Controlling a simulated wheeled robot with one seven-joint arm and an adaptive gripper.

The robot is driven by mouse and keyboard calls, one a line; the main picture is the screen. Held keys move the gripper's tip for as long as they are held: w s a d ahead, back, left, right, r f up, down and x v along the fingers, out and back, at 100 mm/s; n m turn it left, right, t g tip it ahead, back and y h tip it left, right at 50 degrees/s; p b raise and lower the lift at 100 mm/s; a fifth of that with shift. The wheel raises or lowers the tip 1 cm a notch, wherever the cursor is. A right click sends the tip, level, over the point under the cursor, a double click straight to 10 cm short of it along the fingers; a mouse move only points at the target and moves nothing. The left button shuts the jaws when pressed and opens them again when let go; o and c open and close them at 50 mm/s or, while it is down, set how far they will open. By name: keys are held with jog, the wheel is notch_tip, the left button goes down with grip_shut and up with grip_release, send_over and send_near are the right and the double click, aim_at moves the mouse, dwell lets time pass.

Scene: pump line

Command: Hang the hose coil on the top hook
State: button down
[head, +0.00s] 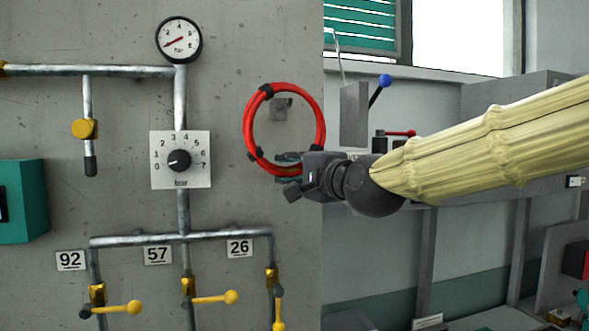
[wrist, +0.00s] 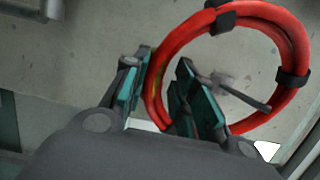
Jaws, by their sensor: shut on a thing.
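The hose coil (head: 321,122) is a red ring with black bands, upright in front of the grey wall panel in the head view. My gripper (head: 284,168) is shut on its lower edge. In the wrist view, the teal-padded fingers (wrist: 162,78) sit on either side of the red hose (wrist: 178,52). A grey hook (head: 281,106) shows through the ring's opening, in its upper middle; its rod (wrist: 245,95) also shows through the ring in the wrist view. I cannot tell how far the coil is from the wall or whether it touches the hook.
Left of the coil are a pressure gauge (head: 179,40), a dial plate (head: 197,177) and pipes with yellow-handled valves (head: 220,297). A blue-knobbed lever (head: 384,81) and a red handle (head: 400,133) stand to the right. The wall just around the coil is bare.

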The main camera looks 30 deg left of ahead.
jog(key=shift+w+a, duration=0.45)
jog(key=shift+w, duration=0.15)
jog(key=shift+w+a+f, duration=0.4)
jog(key=shift+a+f, duration=0.1)
jog(key=shift+f, duration=0.2)
jog(key=c, duration=1.1)
grip_release()
